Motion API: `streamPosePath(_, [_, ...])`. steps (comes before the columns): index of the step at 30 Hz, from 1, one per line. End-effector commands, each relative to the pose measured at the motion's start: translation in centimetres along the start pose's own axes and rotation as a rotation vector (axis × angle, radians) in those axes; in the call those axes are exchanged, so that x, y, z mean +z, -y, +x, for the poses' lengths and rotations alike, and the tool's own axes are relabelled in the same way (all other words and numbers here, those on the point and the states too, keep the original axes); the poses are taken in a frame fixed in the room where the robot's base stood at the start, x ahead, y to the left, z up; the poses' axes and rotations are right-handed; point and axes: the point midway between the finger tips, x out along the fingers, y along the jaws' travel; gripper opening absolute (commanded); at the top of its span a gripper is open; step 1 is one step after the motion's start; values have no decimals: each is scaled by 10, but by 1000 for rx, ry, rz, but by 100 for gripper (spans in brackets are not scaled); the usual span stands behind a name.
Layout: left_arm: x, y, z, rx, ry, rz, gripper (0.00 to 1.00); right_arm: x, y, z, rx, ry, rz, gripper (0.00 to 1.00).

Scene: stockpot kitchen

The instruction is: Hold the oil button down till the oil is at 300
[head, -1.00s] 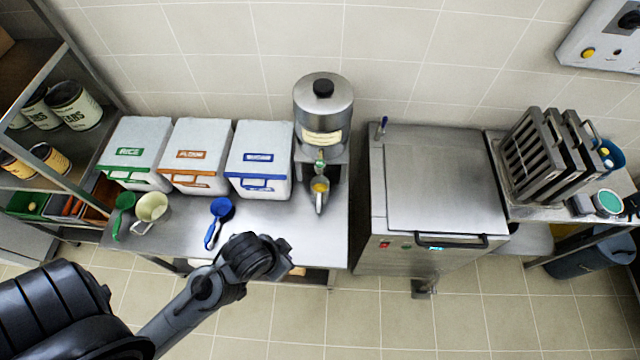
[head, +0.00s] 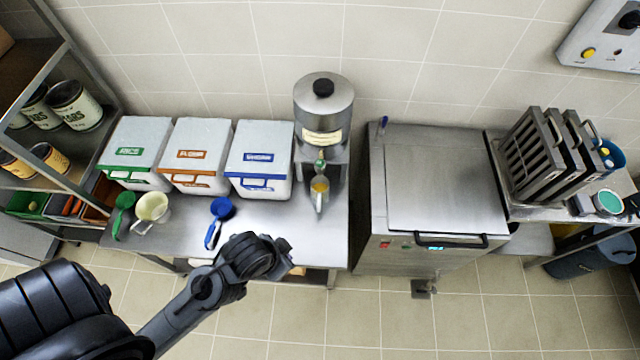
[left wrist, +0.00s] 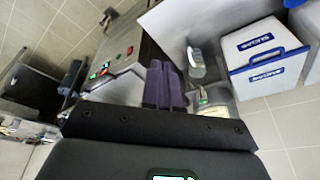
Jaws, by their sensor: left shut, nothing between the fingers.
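The oil dispenser (head: 323,108) is a steel tank with a black knob and a pale label, standing at the back of the steel counter. A small green part (head: 320,166) shows low on its front; I cannot read any number there. A clear jug (head: 320,198) with yellow oil stands below it. In the left wrist view the dispenser (left wrist: 212,106) and the jug (left wrist: 195,64) lie right of my fingers. My left gripper (left wrist: 164,86) is shut and empty. In the head view it (head: 291,269) is in front of the counter's front edge, apart from the dispenser. My right gripper is out of view.
White bins with green, orange and blue labels (head: 262,160) stand left of the dispenser. A blue scoop (head: 219,215), a green scoop (head: 122,212) and a pale cup (head: 152,207) lie before them. A steel machine (head: 440,180) stands to the right across a gap.

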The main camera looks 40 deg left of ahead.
Motion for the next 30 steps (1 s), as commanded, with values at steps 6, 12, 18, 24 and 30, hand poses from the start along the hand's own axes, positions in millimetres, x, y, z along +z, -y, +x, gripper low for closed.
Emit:
streamPosePath(6, [0,0,0,0,0,0,0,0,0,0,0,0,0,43])
streamPosePath(12, [0,0,0,0,0,0,0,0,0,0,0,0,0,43])
streamPosePath(18, [0,0,0,0,0,0,0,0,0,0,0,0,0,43])
streamPosePath(24, [-10,0,0,0,-52,-13,0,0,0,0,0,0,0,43])
streamPosePath(30, [-30,-16,25,27,-179,49,0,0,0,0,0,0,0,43])
